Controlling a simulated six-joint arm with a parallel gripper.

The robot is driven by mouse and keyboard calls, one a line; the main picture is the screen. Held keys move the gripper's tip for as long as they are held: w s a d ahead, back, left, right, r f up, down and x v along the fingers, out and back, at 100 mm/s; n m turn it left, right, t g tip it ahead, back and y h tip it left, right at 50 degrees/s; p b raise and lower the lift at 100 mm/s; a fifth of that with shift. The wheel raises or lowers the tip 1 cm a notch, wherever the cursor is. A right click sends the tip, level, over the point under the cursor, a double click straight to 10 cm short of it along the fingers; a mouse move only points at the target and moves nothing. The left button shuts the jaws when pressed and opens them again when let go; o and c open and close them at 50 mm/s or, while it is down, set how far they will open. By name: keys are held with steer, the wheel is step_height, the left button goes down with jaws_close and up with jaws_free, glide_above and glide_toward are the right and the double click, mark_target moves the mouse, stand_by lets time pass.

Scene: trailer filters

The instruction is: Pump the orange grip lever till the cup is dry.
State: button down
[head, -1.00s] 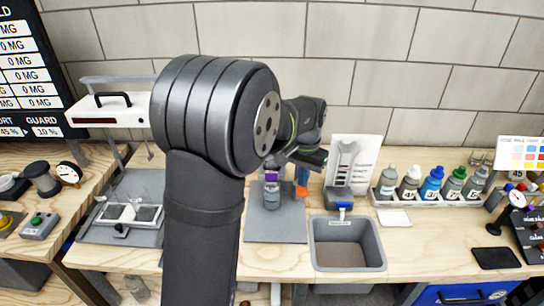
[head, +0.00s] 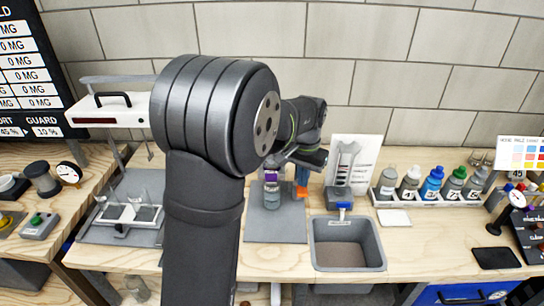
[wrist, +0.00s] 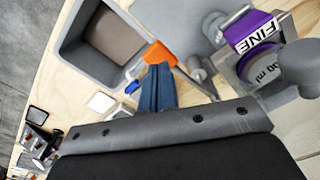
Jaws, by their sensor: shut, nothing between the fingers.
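The orange grip lever (head: 302,178) stands just right of the filter unit in the head view. In the wrist view, the orange grip (wrist: 158,53) lies at my fingertips. My gripper (wrist: 160,68) is shut with nothing between its blue fingers. The tips appear to be against or very close to the grip; contact is not certain. The cup with a purple band (wrist: 254,33) marked "FINE" sits above a clear jar (wrist: 262,65) marked in ml. The head view shows this purple cup (head: 271,176) over the jar (head: 272,195). The liquid level cannot be seen.
Several bottles (head: 432,182) stand in a rack farther right. A white pad (head: 394,218) lies before them. My arm hides part of the bench.

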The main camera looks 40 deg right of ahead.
mark_target(302, 189)
steer(key=shift+f, duration=0.1)
stand_by(0.5)
steer(key=shift+f, duration=3.15)
steer(key=shift+r, duration=3.3)
